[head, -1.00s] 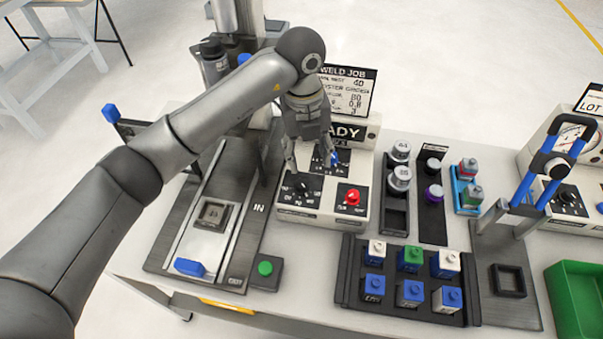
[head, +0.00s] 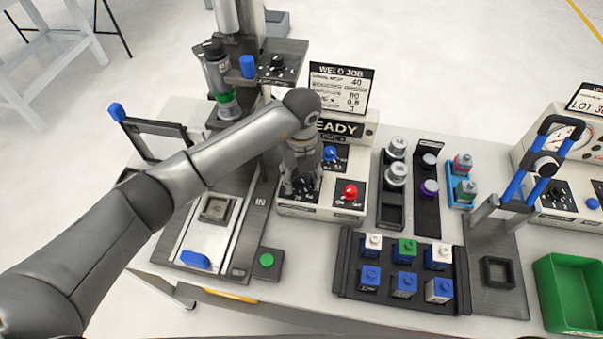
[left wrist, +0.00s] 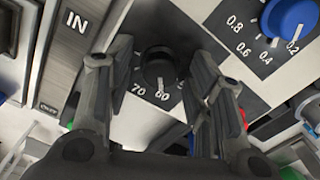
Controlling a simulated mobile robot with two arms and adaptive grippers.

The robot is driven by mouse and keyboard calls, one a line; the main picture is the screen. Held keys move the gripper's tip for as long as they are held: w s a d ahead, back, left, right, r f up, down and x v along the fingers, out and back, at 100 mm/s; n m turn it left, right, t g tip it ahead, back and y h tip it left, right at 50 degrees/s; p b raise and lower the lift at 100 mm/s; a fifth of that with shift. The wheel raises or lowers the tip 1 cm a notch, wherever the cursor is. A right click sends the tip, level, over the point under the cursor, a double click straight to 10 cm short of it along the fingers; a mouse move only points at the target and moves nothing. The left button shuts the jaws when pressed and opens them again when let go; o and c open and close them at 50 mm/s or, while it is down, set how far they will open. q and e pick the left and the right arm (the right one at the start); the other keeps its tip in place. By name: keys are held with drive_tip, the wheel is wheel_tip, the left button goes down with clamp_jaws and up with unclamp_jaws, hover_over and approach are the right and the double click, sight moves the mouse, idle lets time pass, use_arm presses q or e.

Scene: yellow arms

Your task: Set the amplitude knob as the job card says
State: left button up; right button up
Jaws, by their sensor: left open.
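The black knob (left wrist: 158,70) sits on a dark dial face of the welder box, with 70 and 60 readable beside it in the left wrist view. In the head view the gripper mostly hides the knob. The job card (head: 341,88) stands behind the box; 40, 80, 0.8 and 3 seem readable. My right gripper is not in view.
A blue knob (head: 331,154) with a 0.2–0.8 scale and a red knob (head: 350,192) are close on the same box. The press column (head: 248,105) stands behind left. A block tray (head: 345,285) is in front right. A green button (head: 266,261) is nearby.

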use_arm(q)
drive_tip(key=c, duration=1)
drive_tip(key=shift+c, duration=0.2)
drive_tip(key=shift+f+m+b, duration=0.15)
drive_tip(key=shift+m+b, duration=0.55)
drive_tip(key=shift+b, duration=0.3)
drive_tip(key=m+b, duration=1.1)
drive_tip(key=b, duration=0.2)
drive_tip(key=shift+f+b, duration=0.1)
drive_tip(key=shift+b, duration=0.25)
drive_tip(key=shift+r+m+b, duration=0.2)
drive_tip(key=shift+m+b, duration=1.25)
drive_tip(key=shift+m, duration=0.25)
